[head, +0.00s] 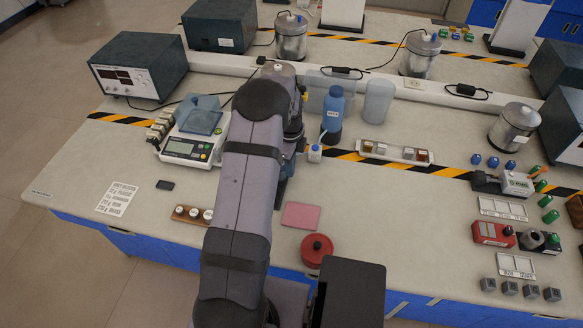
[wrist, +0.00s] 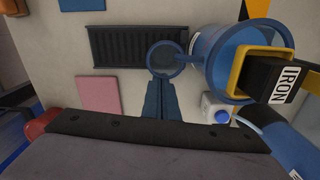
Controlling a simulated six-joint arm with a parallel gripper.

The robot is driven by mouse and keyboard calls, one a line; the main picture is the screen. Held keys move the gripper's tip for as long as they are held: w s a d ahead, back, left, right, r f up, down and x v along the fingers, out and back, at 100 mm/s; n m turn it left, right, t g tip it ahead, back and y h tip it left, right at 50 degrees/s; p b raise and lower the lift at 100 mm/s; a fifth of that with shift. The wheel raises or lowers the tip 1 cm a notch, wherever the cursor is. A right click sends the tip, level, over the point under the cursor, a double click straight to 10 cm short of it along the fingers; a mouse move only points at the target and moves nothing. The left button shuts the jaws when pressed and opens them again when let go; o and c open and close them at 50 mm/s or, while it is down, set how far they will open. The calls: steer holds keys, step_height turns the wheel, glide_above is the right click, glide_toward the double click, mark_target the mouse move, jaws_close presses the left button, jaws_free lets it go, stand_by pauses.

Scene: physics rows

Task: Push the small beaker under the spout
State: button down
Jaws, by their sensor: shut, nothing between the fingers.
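The small beaker (wrist: 153,66) appears in the wrist view as a round blue rim seen from above, over a black ribbed tray (wrist: 112,47). In the head view my arm hides the beaker and tray.
A pink pad (wrist: 98,95) lies left of my fingers and a small white bottle with a blue cap (wrist: 218,112) right. In the head view, a red pot (head: 316,250) is near the front edge, a blue bottle (head: 332,115) behind, and a scale (head: 190,145) left.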

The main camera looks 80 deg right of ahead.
steer(key=shift+w+d, duration=0.1)
steer(key=shift+w, duration=0.8)
